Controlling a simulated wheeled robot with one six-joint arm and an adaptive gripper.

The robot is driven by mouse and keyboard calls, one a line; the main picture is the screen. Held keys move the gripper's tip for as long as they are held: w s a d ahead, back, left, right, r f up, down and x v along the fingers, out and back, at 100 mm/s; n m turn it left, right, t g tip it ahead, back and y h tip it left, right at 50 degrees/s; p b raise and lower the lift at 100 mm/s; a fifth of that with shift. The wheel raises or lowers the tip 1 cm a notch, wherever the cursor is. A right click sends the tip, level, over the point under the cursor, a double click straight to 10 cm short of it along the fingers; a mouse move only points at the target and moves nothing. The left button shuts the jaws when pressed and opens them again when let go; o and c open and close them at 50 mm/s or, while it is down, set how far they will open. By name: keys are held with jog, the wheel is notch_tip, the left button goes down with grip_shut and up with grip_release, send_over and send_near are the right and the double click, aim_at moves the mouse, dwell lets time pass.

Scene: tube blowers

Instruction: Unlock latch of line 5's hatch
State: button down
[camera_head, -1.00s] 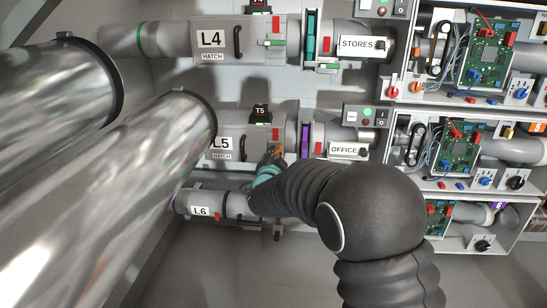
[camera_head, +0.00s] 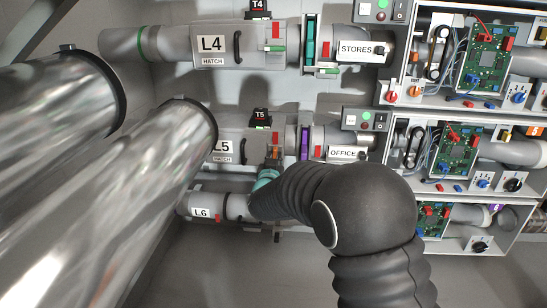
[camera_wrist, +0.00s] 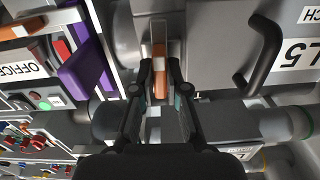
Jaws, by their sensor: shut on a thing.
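Line 5's hatch, labelled L5 (camera_head: 222,147), is the middle grey pipe section in the head view. In the wrist view it shows upside down at the right (camera_wrist: 285,62), with its dark bar handle (camera_wrist: 265,55). The latch is a small orange lever (camera_wrist: 160,72) on a grey mount; it also shows in the head view (camera_head: 273,153), standing upright below a red block (camera_head: 275,137). My gripper (camera_wrist: 160,88) is shut on the orange lever, one finger on each side. The fingers partly hide its lower end.
Line 4's hatch (camera_head: 235,55) is above and the L6 pipe (camera_head: 203,212) below. A purple ring (camera_head: 304,142) and the OFFICE label (camera_head: 343,153) sit right of the latch. Large shiny pipes (camera_head: 130,210) fill the left. Open electronics boxes (camera_head: 455,150) stand at the right.

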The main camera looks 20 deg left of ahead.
jog(key=shift+n, duration=0.5)
jog(key=c, duration=1.2)
grip_release()
jog(key=shift+s, duration=0.1)
jog(key=v, duration=1.2)
jog(key=shift+a, duration=0.1)
